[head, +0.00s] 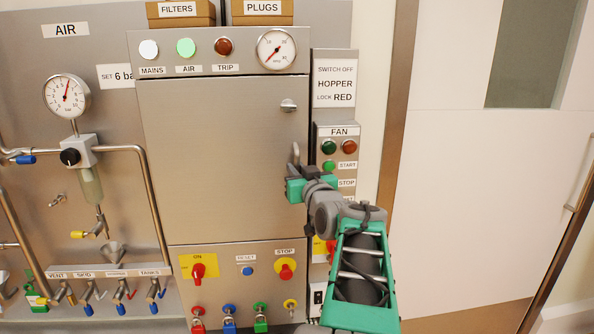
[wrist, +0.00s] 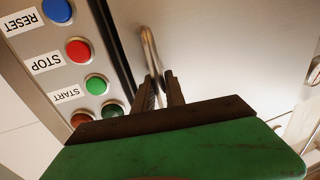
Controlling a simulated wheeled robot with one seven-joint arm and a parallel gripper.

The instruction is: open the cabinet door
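The grey metal cabinet door (head: 215,150) fills the middle of the head view and looks shut. It has a small knob or latch (head: 288,105) at its upper right. A vertical bar handle (head: 296,153) sits lower on its right edge. My gripper (head: 298,180) is at the lower part of this handle. In the wrist view the handle (wrist: 149,50) runs down between the two dark fingers of my gripper (wrist: 160,80), which stand close together on either side of it.
A fan panel (head: 338,140) with buttons stands just right of the door. Below is a panel with a red switch (head: 198,271) and padlocks. Pipes and a gauge (head: 67,96) are on the left. Boxes (head: 180,13) sit on top. A pale door (head: 480,190) is at right.

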